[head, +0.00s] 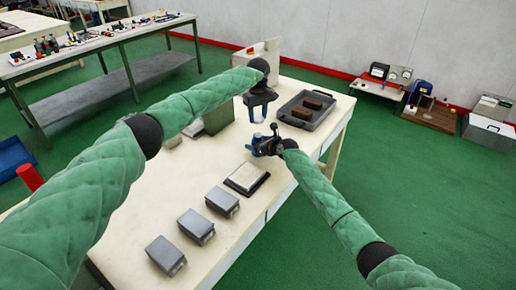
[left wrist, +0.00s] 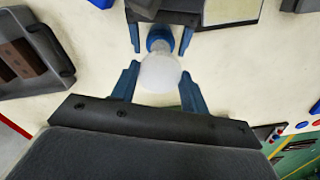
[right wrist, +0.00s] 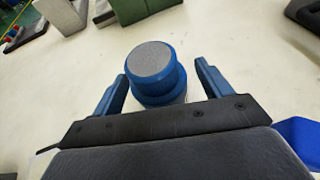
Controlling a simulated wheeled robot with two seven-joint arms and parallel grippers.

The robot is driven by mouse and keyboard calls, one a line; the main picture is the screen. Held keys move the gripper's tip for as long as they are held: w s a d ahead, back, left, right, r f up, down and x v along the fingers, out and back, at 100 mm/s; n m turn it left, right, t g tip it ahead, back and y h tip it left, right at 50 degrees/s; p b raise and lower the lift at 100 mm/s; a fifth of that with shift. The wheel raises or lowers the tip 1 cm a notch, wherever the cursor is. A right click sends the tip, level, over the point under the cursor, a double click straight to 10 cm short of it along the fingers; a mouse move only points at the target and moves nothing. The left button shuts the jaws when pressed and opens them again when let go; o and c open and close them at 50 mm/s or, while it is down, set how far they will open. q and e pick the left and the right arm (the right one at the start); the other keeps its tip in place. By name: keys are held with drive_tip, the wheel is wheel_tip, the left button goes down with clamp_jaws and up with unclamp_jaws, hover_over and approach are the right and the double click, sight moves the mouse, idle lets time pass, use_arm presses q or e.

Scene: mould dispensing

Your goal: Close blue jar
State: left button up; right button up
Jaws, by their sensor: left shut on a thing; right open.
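A blue round piece with a flat grey top (right wrist: 150,62) stands between the fingers of my right gripper (right wrist: 162,92), which is open around it. The blue piece also shows in the left wrist view (left wrist: 158,38). My left gripper (left wrist: 158,88) is shut on a pale, translucent rounded piece (left wrist: 160,73) directly against or in front of the blue one; I cannot tell whether they touch. In the head view my left gripper (head: 259,105) is just above my right gripper (head: 262,145), over the table. The jar's joint is hidden there.
A dark tray (head: 327,122) with brown blocks lies at the table's far right. Several grey boxes (head: 195,226) and a framed pale plate (head: 246,178) lie nearer. A green box (head: 217,118) stands behind my left arm. The white table (head: 140,215) has bare patches between them.

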drive_tip(key=c, duration=1.5)
use_arm(q)
hover_over(258, 135)
drive_tip(key=shift+s+f, duration=0.1)
drive_tip(key=shift+f, duration=2.35)
use_arm(e)
drive_tip(key=shift+o, duration=0.2)
use_arm(q)
drive_tip(key=shift+f, duration=0.1)
drive_tip(key=shift+f, duration=0.75)
drive_tip(key=shift+f, duration=0.55)
use_arm(e)
clamp_jaws()
use_arm(q)
drive_tip(key=m, duration=0.6)
